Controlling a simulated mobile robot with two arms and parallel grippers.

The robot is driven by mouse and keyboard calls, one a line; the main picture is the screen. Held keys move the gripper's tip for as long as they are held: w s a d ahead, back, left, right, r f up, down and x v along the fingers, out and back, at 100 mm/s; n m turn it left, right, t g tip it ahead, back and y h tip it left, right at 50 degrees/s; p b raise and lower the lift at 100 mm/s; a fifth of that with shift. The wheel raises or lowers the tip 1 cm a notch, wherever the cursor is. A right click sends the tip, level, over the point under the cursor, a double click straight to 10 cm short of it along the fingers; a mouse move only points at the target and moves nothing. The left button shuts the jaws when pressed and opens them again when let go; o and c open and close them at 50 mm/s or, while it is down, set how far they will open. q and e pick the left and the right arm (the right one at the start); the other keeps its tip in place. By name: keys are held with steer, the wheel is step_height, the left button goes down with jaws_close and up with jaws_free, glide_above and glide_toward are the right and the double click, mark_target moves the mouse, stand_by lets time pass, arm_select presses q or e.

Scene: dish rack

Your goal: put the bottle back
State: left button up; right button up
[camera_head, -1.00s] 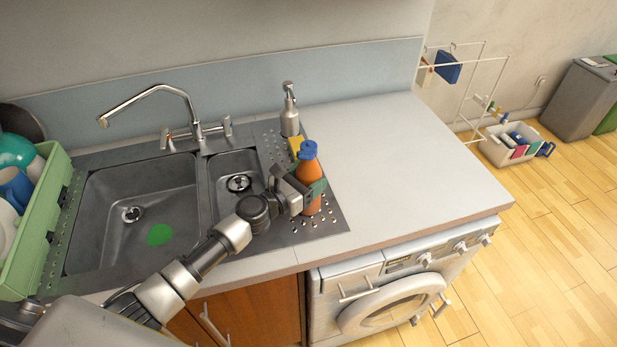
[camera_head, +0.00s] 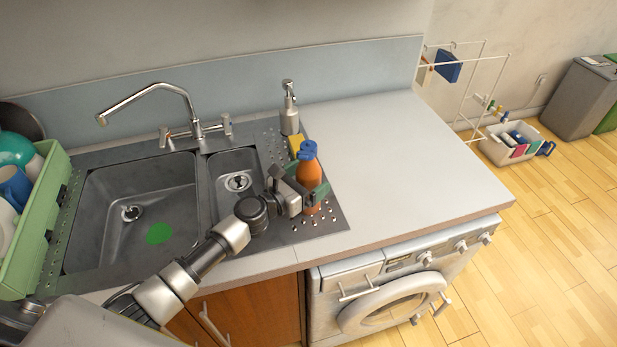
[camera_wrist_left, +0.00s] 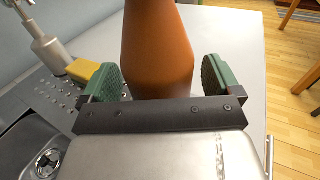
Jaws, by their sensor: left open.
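An orange bottle (camera_head: 309,172) with a blue cap stands upright on the perforated drainboard right of the small sink. In the left wrist view the orange bottle (camera_wrist_left: 158,45) rises between the two green finger pads, with a gap on each side. My left gripper (camera_head: 308,193) is open around the lower part of the bottle, and its fingers partly hide the base. It also shows in the left wrist view (camera_wrist_left: 165,80). My right gripper is in neither view.
A yellow sponge (camera_head: 295,146) and a metal soap dispenser (camera_head: 289,112) stand just behind the bottle. The double sink (camera_head: 140,210) lies to the left, with a green dish rack (camera_head: 38,225) beyond it. The white countertop (camera_head: 400,160) on the right is clear.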

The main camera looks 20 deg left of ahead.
arm_select(q)
steer(key=b+v, duration=0.2)
steer(key=v, duration=0.8)
steer(key=shift+s, duration=0.15)
steer(key=shift+a, duration=0.15)
steer(key=shift+c, duration=0.2)
jaws_close()
stand_by(1.0)
